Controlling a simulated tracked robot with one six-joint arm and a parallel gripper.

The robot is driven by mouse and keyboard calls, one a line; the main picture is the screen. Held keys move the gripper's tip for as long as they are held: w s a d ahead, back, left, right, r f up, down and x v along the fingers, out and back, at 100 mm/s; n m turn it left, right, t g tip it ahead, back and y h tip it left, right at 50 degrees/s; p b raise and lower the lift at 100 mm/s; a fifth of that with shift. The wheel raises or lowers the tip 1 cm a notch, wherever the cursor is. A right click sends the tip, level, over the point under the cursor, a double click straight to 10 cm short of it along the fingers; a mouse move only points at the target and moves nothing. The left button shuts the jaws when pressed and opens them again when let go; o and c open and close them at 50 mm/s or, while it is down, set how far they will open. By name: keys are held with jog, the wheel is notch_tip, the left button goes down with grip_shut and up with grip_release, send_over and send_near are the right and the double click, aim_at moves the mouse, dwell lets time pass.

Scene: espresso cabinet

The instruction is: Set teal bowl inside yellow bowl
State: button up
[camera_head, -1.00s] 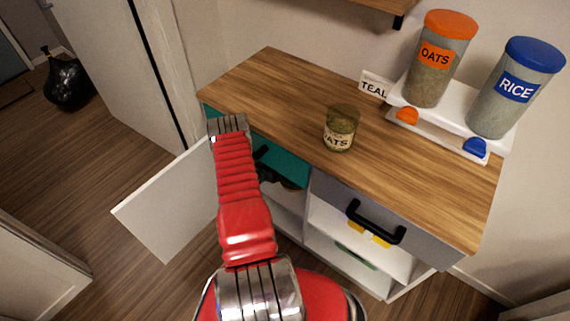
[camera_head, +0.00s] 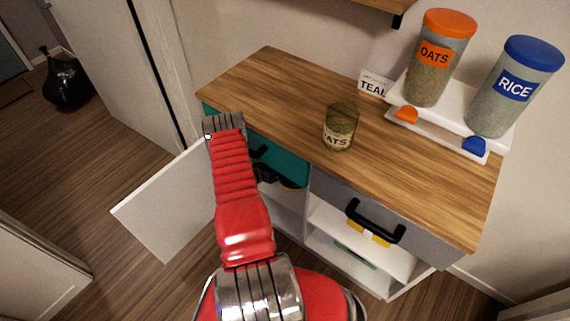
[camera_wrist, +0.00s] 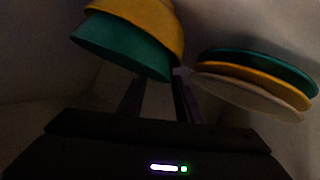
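In the dark wrist view, a teal bowl (camera_wrist: 118,47) is at the upper left, with a yellow bowl (camera_wrist: 150,17) directly above it in the picture. The two overlap closely; I cannot tell whether one sits inside the other. My gripper (camera_wrist: 163,79) points at the teal bowl's lower right edge, its two dark fingers a little apart. Whether they pinch the rim is too dark to tell. In the head view my gripper is hidden in the cabinet, below the teal drawer (camera_head: 288,163).
A stack of teal, yellow and pale round pieces (camera_wrist: 255,88) stands to the right in the wrist view. The white cabinet door (camera_head: 165,205) is open. On the wooden top (camera_head: 270,85) stand a jar (camera_head: 340,128) and a rack with oats (camera_head: 440,58) and rice (camera_head: 515,88) canisters.

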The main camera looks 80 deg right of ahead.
jog(key=v, duration=1)
jog(key=shift+a+r, duration=0.2)
jog(key=shift+a, duration=0.1)
jog(key=shift+w, duration=0.25)
